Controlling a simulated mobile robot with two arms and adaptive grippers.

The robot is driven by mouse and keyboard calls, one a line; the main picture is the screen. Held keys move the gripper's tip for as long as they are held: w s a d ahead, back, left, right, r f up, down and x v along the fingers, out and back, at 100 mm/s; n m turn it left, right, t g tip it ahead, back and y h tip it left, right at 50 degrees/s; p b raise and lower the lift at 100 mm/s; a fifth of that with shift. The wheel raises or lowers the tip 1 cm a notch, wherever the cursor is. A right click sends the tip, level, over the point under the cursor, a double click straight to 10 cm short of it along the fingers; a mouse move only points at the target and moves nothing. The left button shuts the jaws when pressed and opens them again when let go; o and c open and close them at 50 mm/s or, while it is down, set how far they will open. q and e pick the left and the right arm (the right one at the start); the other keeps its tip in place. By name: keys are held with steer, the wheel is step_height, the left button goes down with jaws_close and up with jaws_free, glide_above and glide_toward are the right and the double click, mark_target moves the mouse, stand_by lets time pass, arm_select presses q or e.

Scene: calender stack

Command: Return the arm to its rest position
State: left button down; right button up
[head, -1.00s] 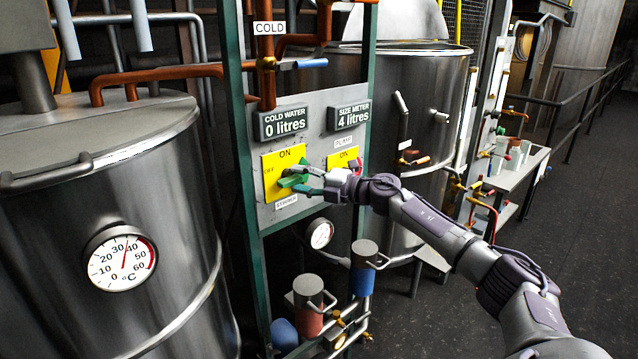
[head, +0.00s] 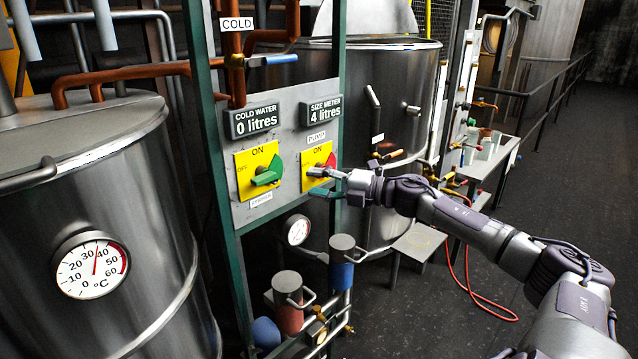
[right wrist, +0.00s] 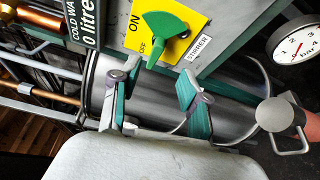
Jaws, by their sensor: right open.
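My right gripper (head: 327,182) is open and empty in the head view, in front of the lower part of the pump switch (head: 318,165). In the right wrist view its two teal-padded fingers (right wrist: 158,100) stand apart with nothing between them. The green stirrer switch handle (head: 267,175) is on its yellow plate, left of the gripper and clear of it. It also shows above the fingers in the right wrist view (right wrist: 163,38). My right arm reaches in from the lower right. My left gripper is not in view.
A steel tank with a thermometer (head: 91,265) stands at left. The green frame (head: 215,150) carries the panel with the litre displays (head: 338,112). Red and blue pump cylinders (head: 288,302) stand below. Another steel tank (head: 360,85) is behind. The dark floor at right is open.

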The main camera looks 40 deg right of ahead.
stand_by(0.5)
steer(key=s+d+f+m+h, duration=0.1)
steer(key=d+f+m+h, duration=0.15)
steer(key=f, duration=0.65)
steer(key=d+f+m+h+b, duration=0.15)
steer(key=f+m, duration=0.25)
steer(key=f, duration=0.4)
steer(key=s+d+f+m+h, duration=0.1)
steer(key=d+f+m+h, duration=0.2)
steer(key=f, duration=0.6)
steer(key=s+a+f+m+g+h, duration=0.1)
steer(key=s+a+f+m+g, duration=0.3)
steer(key=f, duration=0.7)
steer(key=s+d+f+m+h, duration=0.1)
steer(key=s+f+m, duration=0.2)
steer(key=s+f, duration=0.65)
steer(key=s+a+f+m+g+b, duration=0.15)
steer(key=s+a+f+g, duration=0.25)
steer(key=s+a+f, duration=0.65)
steer(key=s+a+f+m+g, duration=0.3)
steer(key=s+a+f, duration=0.4)
steer(key=s+f, duration=0.6)
steer(key=s+a+f+m+g+y, duration=0.1)
steer(key=s+a+f+g, duration=0.2)
steer(key=s+a+f, duration=0.3)
steer(key=s+a, duration=0.5)
steer(key=a, duration=0.1)
steer(key=shift+s+g, duration=0.2)
steer(key=shift+g, duration=0.1)
